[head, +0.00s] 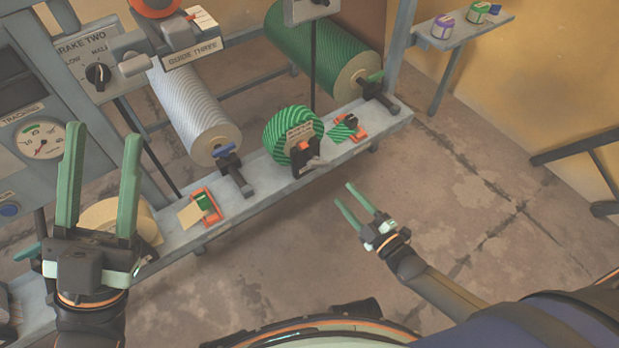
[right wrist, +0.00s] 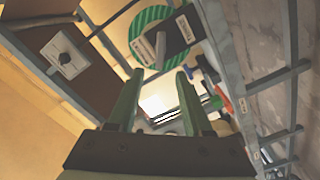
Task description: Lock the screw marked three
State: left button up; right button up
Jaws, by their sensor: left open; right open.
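A plate lettered "GUIDE THREE" (head: 192,53) sits at the upper left in the head view, on a dark bracket above the white roll. A pale grey knob (head: 134,64) sticks out to its left and an orange disc (head: 155,6) sits above it, cut by the frame edge. I cannot tell which part is the screw. My left gripper (head: 103,132) is open and empty, lower left of the guide, with its fingers pointing up. My right gripper (head: 344,194) is open and empty over the floor; its fingers also show in the right wrist view (right wrist: 158,75).
A white roll (head: 190,108) and a green roll (head: 310,48) lie behind a grey rail (head: 255,179). A green striped wheel (head: 284,128) stands on the rail. A "BRAKE TWO" dial (head: 98,75) is left of the guide. A shelf (head: 462,30) holds small cans.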

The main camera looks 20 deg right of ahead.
aim_at(320, 167)
jog(key=b+x, duration=0.2)
jog(key=x, duration=0.3)
jog(key=b+x, duration=0.2)
jog(key=x, duration=0.4)
jog(key=shift+w+f, duration=0.15)
jog(key=shift+f, duration=0.1)
jog(key=shift+w+a+r, duration=0.1)
jog(key=shift+w+a, duration=0.1)
jog(key=shift+w, duration=0.45)
jog(key=shift+c, duration=0.2)
grip_shut()
